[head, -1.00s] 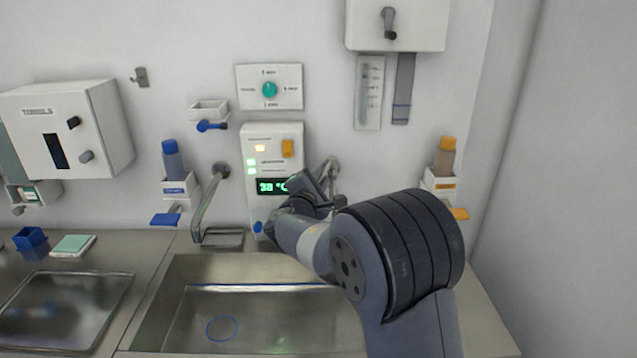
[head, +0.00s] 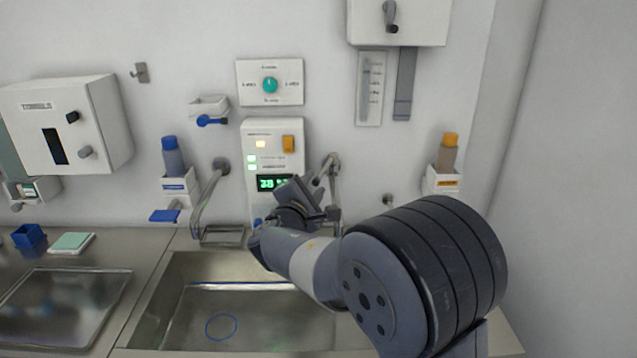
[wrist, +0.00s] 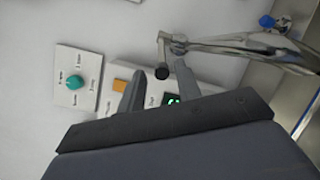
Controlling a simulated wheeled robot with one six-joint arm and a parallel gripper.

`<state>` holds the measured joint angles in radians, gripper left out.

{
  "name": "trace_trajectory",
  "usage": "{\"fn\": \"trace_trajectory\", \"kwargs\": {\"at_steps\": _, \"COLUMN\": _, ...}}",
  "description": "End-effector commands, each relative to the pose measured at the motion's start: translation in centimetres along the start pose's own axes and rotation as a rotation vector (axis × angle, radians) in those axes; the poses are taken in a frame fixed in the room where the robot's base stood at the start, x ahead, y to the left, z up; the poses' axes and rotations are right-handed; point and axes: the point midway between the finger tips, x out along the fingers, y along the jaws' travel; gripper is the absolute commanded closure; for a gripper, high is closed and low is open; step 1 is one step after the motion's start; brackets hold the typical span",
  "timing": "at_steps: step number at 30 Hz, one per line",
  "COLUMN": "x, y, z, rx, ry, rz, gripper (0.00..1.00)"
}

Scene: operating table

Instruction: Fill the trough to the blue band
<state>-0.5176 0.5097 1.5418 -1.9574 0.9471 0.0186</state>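The steel trough (head: 160,290) is a sunken basin at the lower middle of the head view. A blue band (head: 240,286) runs along its back wall, and a blue ring (head: 221,327) shows on its floor. I cannot tell a water level. A tap (head: 333,172) is on the wall right of the white control box (head: 272,133), and in the wrist view the tap (wrist: 245,45) has a dark-ended lever (wrist: 162,72). My gripper (head: 297,198) is in front of the box's lower right. In the wrist view my gripper (wrist: 160,88) has its fingers apart, near the lever, with no grip visible.
Another tap (head: 207,205) stands left of the box. A teal dial (head: 270,85) is above it. Bottles with blue (head: 170,155) and orange (head: 447,153) caps sit in wall holders. A tray basin (head: 70,300) is at left. My forearm hides the right of the trough.

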Motion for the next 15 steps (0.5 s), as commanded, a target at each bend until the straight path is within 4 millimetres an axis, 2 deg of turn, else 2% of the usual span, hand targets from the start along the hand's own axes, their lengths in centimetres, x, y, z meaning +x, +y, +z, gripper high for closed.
{"fn": "trace_trajectory", "kwargs": {"at_steps": 1, "x": -1.1, "y": -0.1, "z": -0.2, "rx": 0.001, "ry": 0.002, "rz": 0.004, "gripper": 0.67}}
{"fn": "trace_trajectory", "kwargs": {"at_steps": 6, "x": -3.6, "y": 0.0, "z": -0.1, "rx": 0.001, "ry": 0.001, "rz": 0.003, "gripper": 0.67}}
{"fn": "trace_trajectory", "kwargs": {"at_steps": 15, "x": -4.6, "y": 0.1, "z": 0.1, "rx": 0.0, "ry": -0.001, "rz": 0.0, "gripper": 0.67}}
